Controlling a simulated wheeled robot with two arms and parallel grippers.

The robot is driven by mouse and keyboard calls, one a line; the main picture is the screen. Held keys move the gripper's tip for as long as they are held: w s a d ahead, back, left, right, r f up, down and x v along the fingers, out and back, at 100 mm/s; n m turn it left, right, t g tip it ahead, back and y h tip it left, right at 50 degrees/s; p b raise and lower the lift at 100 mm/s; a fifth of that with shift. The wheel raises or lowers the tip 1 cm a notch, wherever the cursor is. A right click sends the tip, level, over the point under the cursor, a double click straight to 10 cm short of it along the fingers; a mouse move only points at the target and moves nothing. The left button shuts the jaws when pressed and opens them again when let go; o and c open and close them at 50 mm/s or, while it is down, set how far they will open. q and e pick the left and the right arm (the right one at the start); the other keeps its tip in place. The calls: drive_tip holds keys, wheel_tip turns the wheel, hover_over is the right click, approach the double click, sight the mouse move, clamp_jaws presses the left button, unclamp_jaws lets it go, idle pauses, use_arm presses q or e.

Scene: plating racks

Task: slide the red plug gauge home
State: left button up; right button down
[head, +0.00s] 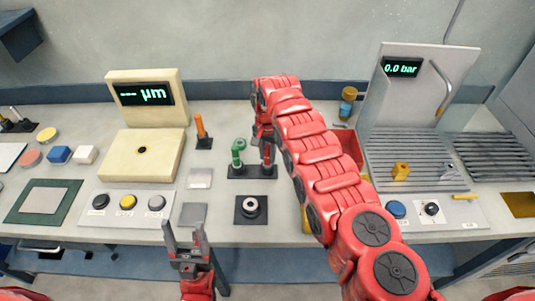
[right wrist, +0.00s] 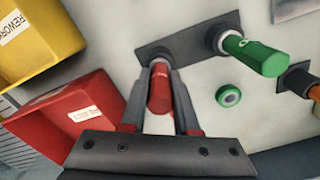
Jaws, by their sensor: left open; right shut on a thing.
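The red plug gauge (right wrist: 159,92) is upright between the fingers of my right gripper (right wrist: 165,75), which is shut on it. In the right wrist view it is over the left end of the dark two-place stand (right wrist: 185,40); I cannot tell if its lower end is still seated there. The green plug gauge (right wrist: 262,55) stands at the other end; it also shows in the head view (head: 238,146). A dark block with a metal ring (head: 250,207) lies in front of the stand. My left gripper (head: 186,232) is open and empty near the table's front edge.
A red bin (right wrist: 75,115) and a yellow rework bin (right wrist: 35,40) are beside my right gripper. A cream gauge unit with a µm display (head: 145,95) stands left. An orange-handled tool (head: 201,128) stands left of the stand. A pressure station (head: 415,110) is at right.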

drive_tip(key=shift+f, duration=0.2)
drive_tip(key=c, duration=0.6)
unclamp_jaws()
drive_tip(key=shift+r, duration=0.1)
wheel_tip(320, 180, up, 10)
drive_tip(key=shift+a+f+b, duration=0.1)
drive_tip(key=shift+f+b, duration=0.15)
drive_tip(key=shift+b, duration=0.95)
drive_tip(key=shift+r+p, duration=3.15)
drive_tip(key=shift+r, duration=0.7)
